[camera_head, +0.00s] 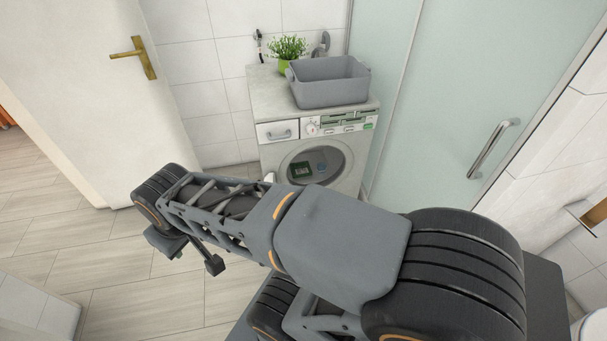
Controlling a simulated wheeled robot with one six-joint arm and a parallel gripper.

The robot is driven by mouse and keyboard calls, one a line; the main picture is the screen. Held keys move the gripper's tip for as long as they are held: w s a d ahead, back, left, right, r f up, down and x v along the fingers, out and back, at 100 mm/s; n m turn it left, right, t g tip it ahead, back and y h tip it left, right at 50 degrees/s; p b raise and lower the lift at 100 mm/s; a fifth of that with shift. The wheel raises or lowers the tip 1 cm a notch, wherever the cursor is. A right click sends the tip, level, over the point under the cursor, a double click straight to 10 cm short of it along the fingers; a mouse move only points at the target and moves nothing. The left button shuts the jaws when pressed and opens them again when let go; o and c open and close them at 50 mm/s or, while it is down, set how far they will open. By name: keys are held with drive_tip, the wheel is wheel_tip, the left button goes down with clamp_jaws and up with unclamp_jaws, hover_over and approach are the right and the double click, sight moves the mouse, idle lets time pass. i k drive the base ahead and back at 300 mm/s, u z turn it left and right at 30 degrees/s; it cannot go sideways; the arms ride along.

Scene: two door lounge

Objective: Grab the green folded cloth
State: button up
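I cannot make out a green folded cloth for certain. A small dark green patch (300,170) shows at the round door of the white washing machine (275,154); I cannot tell whether it is cloth or a label. A grey basket (330,92) stands on top of the machine, and its inside is mostly hidden by its front wall. My arm crosses the foreground towards the left. My gripper (188,254) seems to be at the arm's far left end, above the floor and well apart from the machine. Its fingers are too unclear to tell their opening.
A white door (105,95) with a brass handle is at the left. A glass shower door (480,100) with a metal handle is at the right. The tiled floor (60,215) at the left is clear.

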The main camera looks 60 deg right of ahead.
sight(301, 169)
drive_tip(key=k, duration=0.5)
drive_tip(key=z, duration=1.1)
drive_tip(key=i, duration=0.5)
